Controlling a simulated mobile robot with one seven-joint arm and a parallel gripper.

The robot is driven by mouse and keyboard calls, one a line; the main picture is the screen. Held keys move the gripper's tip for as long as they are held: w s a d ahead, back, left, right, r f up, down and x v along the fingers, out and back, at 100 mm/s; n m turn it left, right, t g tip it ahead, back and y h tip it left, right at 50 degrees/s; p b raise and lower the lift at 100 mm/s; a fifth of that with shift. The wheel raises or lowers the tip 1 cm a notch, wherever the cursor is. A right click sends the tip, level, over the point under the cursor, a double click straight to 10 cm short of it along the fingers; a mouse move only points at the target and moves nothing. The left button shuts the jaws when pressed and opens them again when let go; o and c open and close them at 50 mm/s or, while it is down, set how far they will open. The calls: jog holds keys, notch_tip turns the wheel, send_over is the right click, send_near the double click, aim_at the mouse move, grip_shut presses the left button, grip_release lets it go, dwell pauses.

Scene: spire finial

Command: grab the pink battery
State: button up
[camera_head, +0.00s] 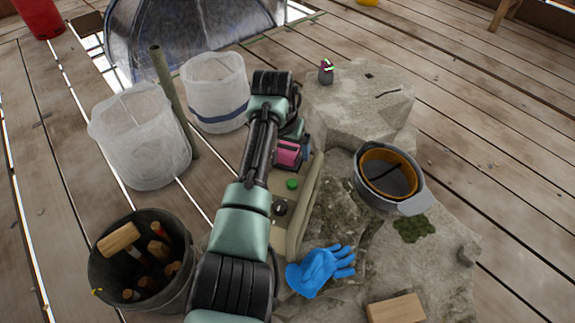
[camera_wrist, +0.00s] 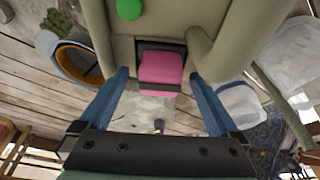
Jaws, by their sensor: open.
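The pink battery (camera_wrist: 161,68) is a block with a dark edge, seated in a recess at the end of a beige housing (camera_wrist: 210,20). It also shows in the head view (camera_head: 287,153), partly covered by my arm. My gripper (camera_wrist: 158,77) is open, with its two blue fingers on either side of the battery in the wrist view. Gaps show between the fingers and the battery's sides. I cannot tell how far the fingertips reach along it. The housing lies on the rough stone and carries a green button (camera_head: 292,184).
A grey helmet with an orange band (camera_head: 418,203) and a blue glove (camera_head: 318,270) lie on the stone. A tool bucket (camera_head: 105,280) and two whitish containers (camera_head: 140,145) stand at left. A small dark item (camera_head: 326,75) stands on a stone block (camera_head: 375,105).

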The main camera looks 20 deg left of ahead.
grip_shut()
dwell(0.5)
